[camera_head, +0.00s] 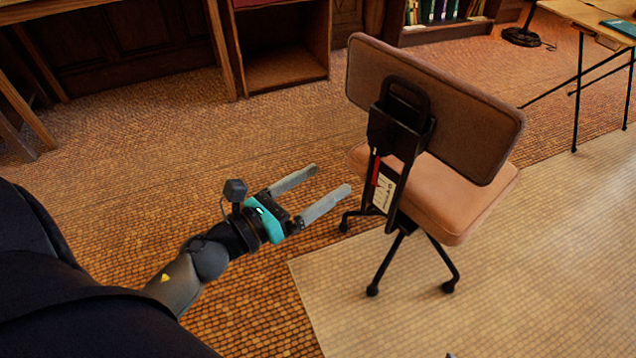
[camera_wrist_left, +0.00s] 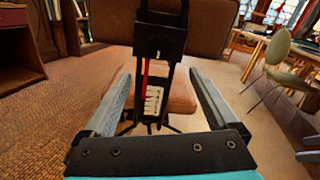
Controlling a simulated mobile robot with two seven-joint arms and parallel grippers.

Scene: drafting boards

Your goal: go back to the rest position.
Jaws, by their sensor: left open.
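My left gripper (camera_head: 331,188) is open and empty in the head view, with its two grey fingers apart and pointing right toward an office chair (camera_head: 435,195). In the left wrist view the fingers of my left gripper (camera_wrist_left: 160,95) frame the dark back bracket of the chair (camera_wrist_left: 160,45). A red strip and a white label show on that bracket. The fingers look apart from the chair.
The chair stands on wheeled legs at the edge of a pale mat (camera_head: 450,310). A wooden cabinet (camera_head: 285,45) and a bookshelf (camera_head: 440,30) are at the back. A table (camera_head: 590,18) is at the far right. The brown floor left of the chair is clear.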

